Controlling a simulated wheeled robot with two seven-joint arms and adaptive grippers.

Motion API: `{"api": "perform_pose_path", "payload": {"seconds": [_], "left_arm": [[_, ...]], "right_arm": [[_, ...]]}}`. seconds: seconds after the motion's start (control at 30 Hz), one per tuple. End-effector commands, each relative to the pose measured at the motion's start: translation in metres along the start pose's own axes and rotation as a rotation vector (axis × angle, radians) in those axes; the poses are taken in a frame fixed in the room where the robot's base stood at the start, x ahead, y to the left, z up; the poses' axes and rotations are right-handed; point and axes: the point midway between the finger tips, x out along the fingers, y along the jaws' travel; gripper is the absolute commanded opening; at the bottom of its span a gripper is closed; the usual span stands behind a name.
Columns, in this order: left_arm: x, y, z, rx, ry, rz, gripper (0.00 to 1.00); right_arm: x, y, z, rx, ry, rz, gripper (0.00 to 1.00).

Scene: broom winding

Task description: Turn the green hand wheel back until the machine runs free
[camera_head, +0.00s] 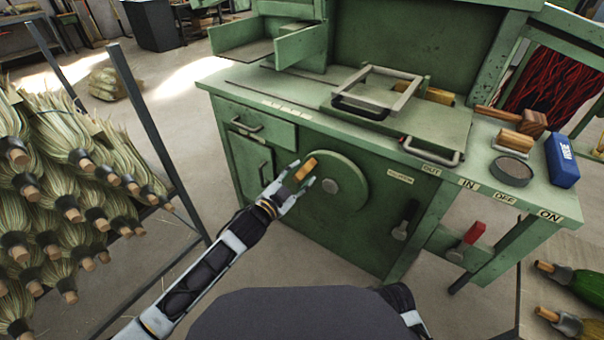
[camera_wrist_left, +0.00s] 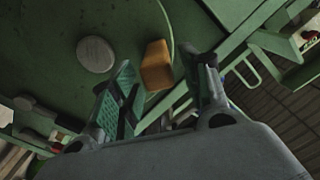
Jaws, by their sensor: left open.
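The green hand wheel (camera_head: 341,184) is a round disc on the front of the green machine, with a grey hub (camera_head: 330,186) and a wooden handle (camera_head: 306,169) near its rim. My left gripper (camera_head: 297,180) is open at the handle. In the left wrist view the handle (camera_wrist_left: 156,66) lies just ahead of the two fingertips of my left gripper (camera_wrist_left: 166,82), and the wheel (camera_wrist_left: 60,80) fills the upper left. I cannot tell whether a finger touches the handle. My right gripper is not in view; part of my right arm shows at the bottom edge.
The machine's bench top (camera_head: 300,103) carries a metal frame (camera_head: 378,92), a round dark tin (camera_head: 511,171) and a blue box (camera_head: 562,161). A black lever (camera_head: 405,220) and a red-handled lever (camera_head: 466,243) stick out on the front. A rack of brooms (camera_head: 75,190) stands at left.

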Motion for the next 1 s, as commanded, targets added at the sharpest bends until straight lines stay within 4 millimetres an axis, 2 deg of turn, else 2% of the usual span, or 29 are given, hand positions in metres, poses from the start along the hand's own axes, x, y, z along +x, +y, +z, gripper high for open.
{"api": "perform_pose_path", "payload": {"seconds": [0.5,1.0], "left_arm": [[-0.051,0.001,0.000,0.000,-0.001,0.001,0.46],[-0.090,0.001,0.000,-0.001,0.000,0.001,0.46]], "right_arm": [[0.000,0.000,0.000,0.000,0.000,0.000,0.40],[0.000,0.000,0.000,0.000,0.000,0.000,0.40]]}}
